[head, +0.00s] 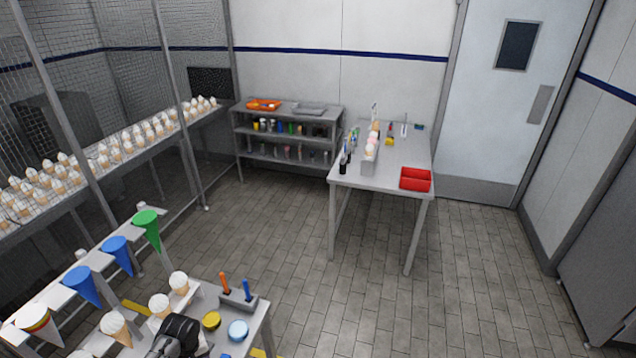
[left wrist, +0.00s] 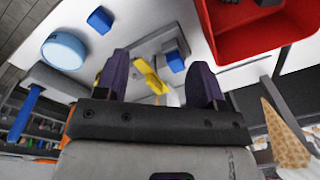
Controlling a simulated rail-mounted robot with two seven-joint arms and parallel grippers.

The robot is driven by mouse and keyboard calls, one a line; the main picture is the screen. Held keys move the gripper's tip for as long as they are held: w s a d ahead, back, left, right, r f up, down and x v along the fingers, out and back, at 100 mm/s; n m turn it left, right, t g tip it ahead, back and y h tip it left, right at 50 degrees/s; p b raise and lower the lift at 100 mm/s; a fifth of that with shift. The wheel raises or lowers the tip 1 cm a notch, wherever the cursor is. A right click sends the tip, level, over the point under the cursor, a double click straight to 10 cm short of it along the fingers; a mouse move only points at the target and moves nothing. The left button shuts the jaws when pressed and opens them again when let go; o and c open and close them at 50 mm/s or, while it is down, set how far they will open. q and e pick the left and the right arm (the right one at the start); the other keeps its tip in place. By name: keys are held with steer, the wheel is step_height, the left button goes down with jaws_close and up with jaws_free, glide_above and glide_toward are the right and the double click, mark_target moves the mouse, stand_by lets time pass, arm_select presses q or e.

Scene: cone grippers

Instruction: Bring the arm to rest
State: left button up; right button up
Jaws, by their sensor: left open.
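My left gripper (head: 178,338) shows at the bottom of the head view, low over the near table among the cones and round tins. In the left wrist view its two dark purple fingers (left wrist: 160,82) stand wide apart. No object is clearly held between them; a yellow piece (left wrist: 150,76) and a blue block (left wrist: 176,61) show beyond the gap. My right gripper is in neither view.
The near table holds white-topped cones (head: 160,304), a yellow tin (head: 211,320), a light blue tin (head: 238,330) and a grey holder (head: 238,299) with two handles. A red bin (left wrist: 225,48) is close by in the wrist view. The floor (head: 300,245) beyond is clear.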

arm_select(q)
steer(key=w+d+r+m+t, duration=0.25)
steer(key=d+r+m, duration=0.25)
steer(key=r, duration=0.5)
steer(key=w+d+r+m+t, duration=0.2)
steer(key=d+r+m+t, duration=0.25)
steer(key=r, duration=0.45)
steer(key=s+d+r+m+t+p, duration=0.1)
steer(key=s+d+r+m+p, duration=0.15)
steer(key=s+r, duration=0.3)
steer(key=s+d+r+n+t+p, duration=0.1)
steer(key=s+d+r+p, duration=0.15)
steer(key=s, duration=1.25)
steer(key=s+f+n+g+p, duration=0.1)
steer(key=s+f, duration=0.3)
steer(key=s, duration=0.5)
steer(key=s+f+g+h+p, duration=0.1)
steer(key=s+f+g+p, duration=0.2)
steer(key=s, duration=0.7)
step_height(320, 180, down, 2)
steer(key=shift+s+a+f+n+g, duration=0.1)
steer(key=shift+s+a+n+g, duration=0.15)
steer(key=shift+a+n+g, duration=0.35)
